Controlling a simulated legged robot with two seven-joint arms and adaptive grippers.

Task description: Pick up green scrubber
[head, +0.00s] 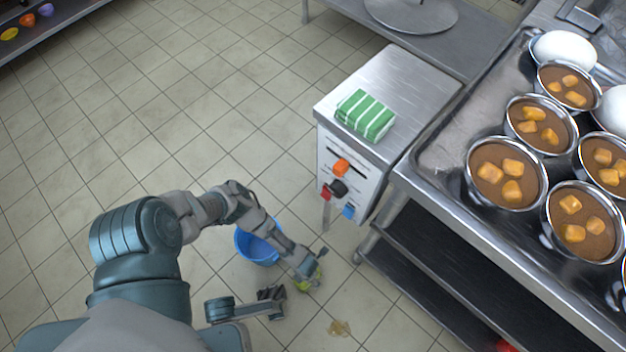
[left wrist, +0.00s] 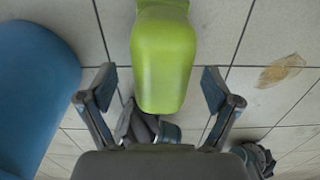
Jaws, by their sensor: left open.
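The green scrubber (head: 318,283) is a small yellow-green thing low over the floor in the head view, largely hidden by my left gripper (head: 308,266). In the left wrist view the scrubber (left wrist: 163,62) is a smooth, bright green block with a rounded near end. It lies between the two spread fingers of my left gripper (left wrist: 158,84), with a visible gap on each side. Neither finger appears to touch it. What the scrubber rests on cannot be told.
A blue bucket (head: 257,247) stands on the tiles left of my left gripper. A knobbed steel unit (head: 352,178) carries a green-and-white striped cloth (head: 365,115). At right is a steel counter (head: 440,160) with several filled bowls. A yellowish spill (head: 340,328) marks the floor.

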